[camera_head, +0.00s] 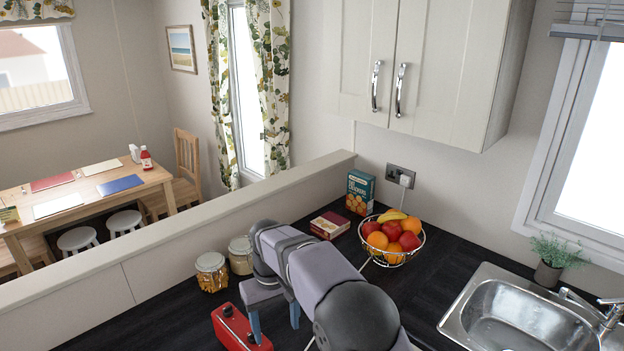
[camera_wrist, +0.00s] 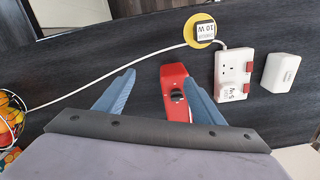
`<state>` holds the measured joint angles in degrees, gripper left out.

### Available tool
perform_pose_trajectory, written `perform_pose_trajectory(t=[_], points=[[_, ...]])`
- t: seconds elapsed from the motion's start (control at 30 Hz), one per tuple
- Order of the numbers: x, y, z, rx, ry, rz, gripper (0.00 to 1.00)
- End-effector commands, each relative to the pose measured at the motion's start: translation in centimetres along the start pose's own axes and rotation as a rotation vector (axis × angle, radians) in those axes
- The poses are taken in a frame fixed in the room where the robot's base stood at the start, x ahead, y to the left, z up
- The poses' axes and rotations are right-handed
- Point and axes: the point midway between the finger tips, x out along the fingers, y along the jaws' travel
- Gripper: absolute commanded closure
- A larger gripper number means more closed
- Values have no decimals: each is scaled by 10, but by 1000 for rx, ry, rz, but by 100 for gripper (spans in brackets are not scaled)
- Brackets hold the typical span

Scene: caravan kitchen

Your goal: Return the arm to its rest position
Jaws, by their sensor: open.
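My gripper (camera_head: 276,332) is over the dark worktop in the head view, its two blue-grey fingers pointing down. In the wrist view my gripper (camera_wrist: 160,77) is open, with a wide gap between the fingertips. A red object (camera_head: 238,328) with dark details lies on the worktop just left of the fingers in the head view. The red object (camera_wrist: 174,72) also shows in the wrist view beyond the gap, close to the right finger and partly covered by it. Nothing is held. My arm hides part of the worktop in the head view.
A wire fruit bowl (camera_head: 421,246), a box (camera_head: 360,192), a red packet (camera_head: 330,225) and two jars (camera_head: 211,272) stand around my arm. The sink (camera_head: 500,315) is at right. A power strip (camera_wrist: 234,72), white block (camera_wrist: 280,71), yellow disc (camera_wrist: 199,24) and cable lie nearby.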

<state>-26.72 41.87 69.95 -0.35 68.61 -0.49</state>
Motion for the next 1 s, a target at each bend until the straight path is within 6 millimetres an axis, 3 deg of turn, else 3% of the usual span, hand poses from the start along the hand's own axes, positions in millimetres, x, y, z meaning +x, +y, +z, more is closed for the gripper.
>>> perform_pose_trajectory(t=[0.03,0.2,0.4,0.7,0.83,1.0], points=[[0,16,14,31,1,-1,37],[2,56,68,127,2,-2,37],[14,89,143,240,6,-3,37],[45,102,259,394,9,-5,37],[58,99,293,437,8,-5,37],[67,95,316,466,7,-6,37]])
